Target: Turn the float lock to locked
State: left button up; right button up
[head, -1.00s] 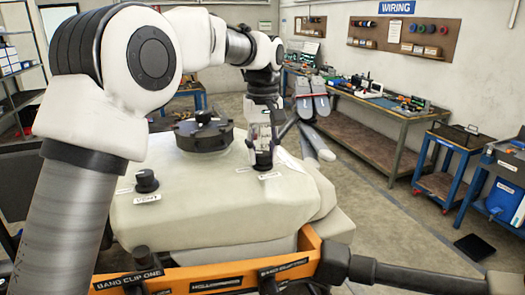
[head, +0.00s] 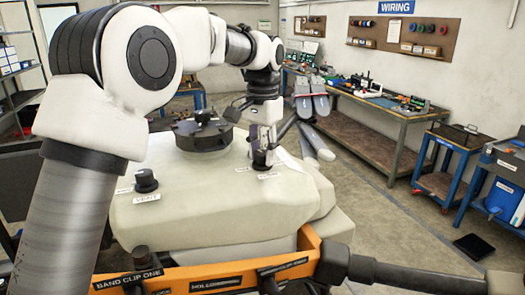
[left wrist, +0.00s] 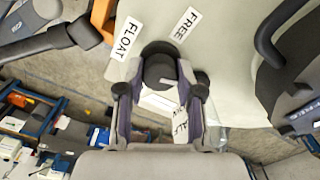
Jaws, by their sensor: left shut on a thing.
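The float lock is a black round knob (left wrist: 158,52) on the pale tank top (head: 210,215). In the left wrist view it sits between the two fingers of my left gripper (left wrist: 160,74), which is shut on it. A FLOAT label (left wrist: 127,38) and a FREE label (left wrist: 186,23) lie beyond the knob. Another label (left wrist: 181,127) is partly hidden by the right finger, and I cannot read it fully. In the head view my left gripper (head: 262,152) points down at the tank's right side and hides most of the knob. My right gripper is not in view.
A black VENT knob (head: 146,181) stands on the tank's left part. A large dark round cap (head: 203,137) is behind it. An orange frame (head: 220,276) runs along the front. A workbench (head: 375,120) stands against the far wall.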

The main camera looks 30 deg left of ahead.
pick_arm(q)
jog(key=m, duration=0.5)
jog(key=shift+f, duration=0.2)
jog(key=m, duration=0.5)
jog(key=shift+s, duration=0.1)
jog(key=m, duration=1)
jog(key=o, duration=1.2)
jog(key=shift+c, duration=0.2)
jog(key=shift+r, duration=0.1)
jog(key=shift+r, duration=0.15)
